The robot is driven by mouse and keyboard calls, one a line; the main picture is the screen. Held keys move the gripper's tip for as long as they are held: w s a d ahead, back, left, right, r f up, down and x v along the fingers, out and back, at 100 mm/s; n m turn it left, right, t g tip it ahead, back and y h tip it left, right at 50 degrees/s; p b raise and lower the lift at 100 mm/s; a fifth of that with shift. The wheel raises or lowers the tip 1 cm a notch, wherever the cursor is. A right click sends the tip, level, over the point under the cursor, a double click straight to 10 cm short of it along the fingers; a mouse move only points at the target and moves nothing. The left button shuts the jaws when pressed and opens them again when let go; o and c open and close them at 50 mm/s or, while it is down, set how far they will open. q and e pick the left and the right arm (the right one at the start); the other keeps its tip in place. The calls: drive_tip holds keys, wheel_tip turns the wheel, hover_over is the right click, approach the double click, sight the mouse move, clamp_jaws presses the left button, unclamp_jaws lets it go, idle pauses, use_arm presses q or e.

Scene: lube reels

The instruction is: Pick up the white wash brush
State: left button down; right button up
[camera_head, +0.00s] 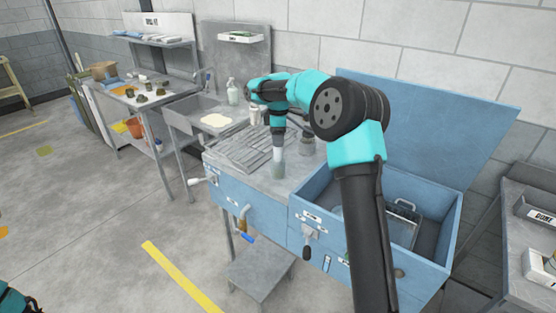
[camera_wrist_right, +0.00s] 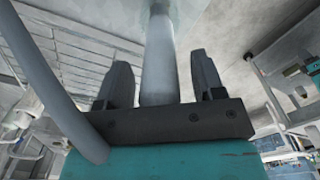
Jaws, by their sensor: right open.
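What seems to be the white wash brush (camera_head: 279,155) stands upright on the sink unit's grey worktop, a small pale shape with a grey-green lower part. My right gripper (camera_head: 278,142) points down just over it. In the right wrist view a pale, smooth cylinder (camera_wrist_right: 160,55), likely the brush's handle, runs between the two dark fingers of my right gripper (camera_wrist_right: 158,75). Gaps show on both sides, so the fingers are open and not clamped on it. Its bristles cannot be made out. My left gripper is out of view.
A grey metal jar (camera_head: 307,146) stands just right of the brush. A slatted drainer (camera_head: 245,150) lies to its left. A blue open-lidded bin (camera_head: 440,225) with a wire-handled basket is at the right. A sink (camera_head: 190,113) and a white bottle (camera_head: 232,92) are farther left.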

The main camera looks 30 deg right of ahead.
clamp_jaws()
idle(0.6)
drive_tip(key=shift+r, duration=0.1)
wheel_tip(320, 180, up, 10)
drive_tip(key=shift+f, duration=0.1)
idle(0.4)
idle(0.5)
drive_tip(key=s+d, duration=0.6)
drive_tip(key=shift+s, duration=0.35)
drive_tip(key=shift+d, duration=0.15)
drive_tip(key=s+d, duration=0.6)
drive_tip(key=shift+s, duration=0.35)
idle(0.3)
drive_tip(key=shift+s+d, duration=0.1)
drive_tip(key=shift+d, duration=0.05)
